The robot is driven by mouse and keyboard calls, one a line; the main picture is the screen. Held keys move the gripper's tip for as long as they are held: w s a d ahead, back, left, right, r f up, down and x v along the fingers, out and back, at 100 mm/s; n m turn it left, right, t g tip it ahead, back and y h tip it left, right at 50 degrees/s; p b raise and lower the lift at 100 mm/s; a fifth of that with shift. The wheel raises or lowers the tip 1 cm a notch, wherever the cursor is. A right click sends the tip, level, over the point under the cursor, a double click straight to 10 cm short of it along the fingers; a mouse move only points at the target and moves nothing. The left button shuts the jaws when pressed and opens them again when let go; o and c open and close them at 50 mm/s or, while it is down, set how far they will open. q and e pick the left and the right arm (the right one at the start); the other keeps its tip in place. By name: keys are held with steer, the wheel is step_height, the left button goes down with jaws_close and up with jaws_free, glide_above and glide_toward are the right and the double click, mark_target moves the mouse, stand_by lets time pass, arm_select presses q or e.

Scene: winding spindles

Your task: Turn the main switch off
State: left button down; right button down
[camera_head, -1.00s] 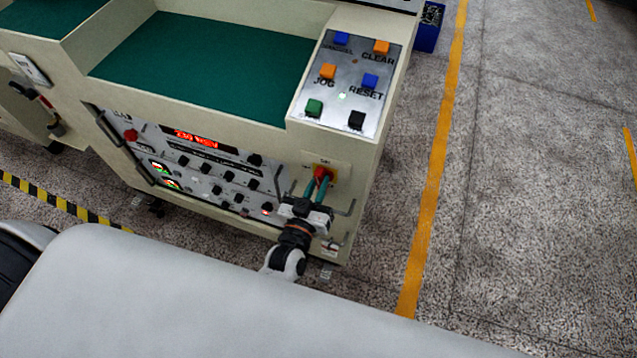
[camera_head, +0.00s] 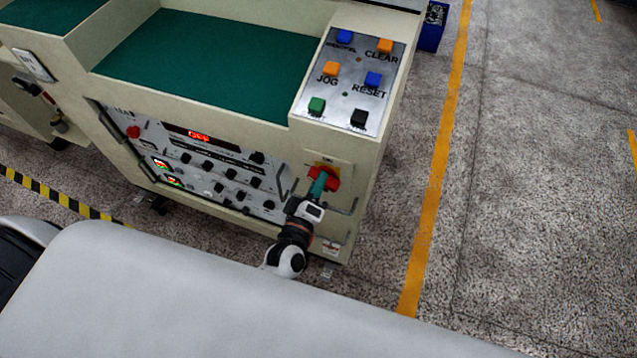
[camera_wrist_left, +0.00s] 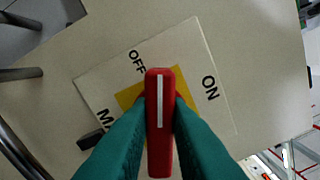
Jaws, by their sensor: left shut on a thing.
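The main switch's red handle (camera_head: 333,181) is on the front of the cream machine, low at its right end. My left gripper (camera_head: 319,184) is shut on it, with teal fingers on both sides. In the left wrist view the red handle (camera_wrist_left: 158,130) with its white stripe sits between the teal fingertips (camera_wrist_left: 158,112). Its upper end lies between the OFF and ON marks, nearer OFF. The fingers cover part of the MAIN lettering. The red display (camera_head: 199,135) on the panel appears to read OFF. My right gripper is not in view.
The button plate (camera_head: 345,80) is above. Open floor (camera_head: 520,220) lies right of the machine beyond the yellow line.

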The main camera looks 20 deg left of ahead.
arm_select(q)
steer(key=n, duration=0.2)
steer(key=n+b, duration=0.1)
steer(key=n, duration=0.1)
steer(key=shift+f+n, duration=0.2)
steer(key=shift+n, duration=0.2)
stand_by(0.4)
steer(key=c, duration=1.4)
jaws_free()
steer(key=shift+o, duration=0.2)
steer(key=s+b, duration=0.2)
steer(key=s, duration=1)
steer(key=shift+a+b, duration=0.25)
steer(key=shift+b, duration=0.1)
